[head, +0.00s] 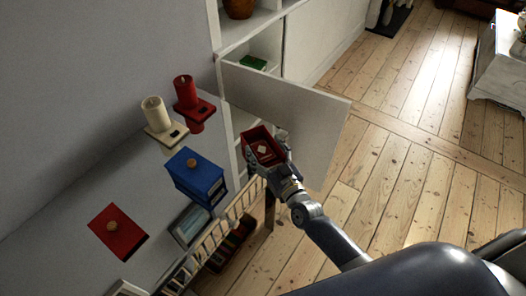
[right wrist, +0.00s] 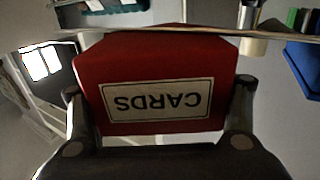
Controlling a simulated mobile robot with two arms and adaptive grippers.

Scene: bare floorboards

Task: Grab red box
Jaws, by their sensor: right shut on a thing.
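A red box (head: 258,136) is held by my right gripper (head: 270,163) in front of the white cabinet, beside its open door. The box's top looks open, with something pale inside. In the right wrist view the red box (right wrist: 160,62) fills the middle, with a white label reading "CARDS" upside down. The two fingers of my right gripper (right wrist: 160,95) are shut on its two sides. A red lid with a round wooden knob (head: 117,232) lies on the grey surface at the left. My left gripper is not in view.
The open cabinet door (head: 300,115) is close behind the held box. A green item (head: 253,63) lies on a shelf.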

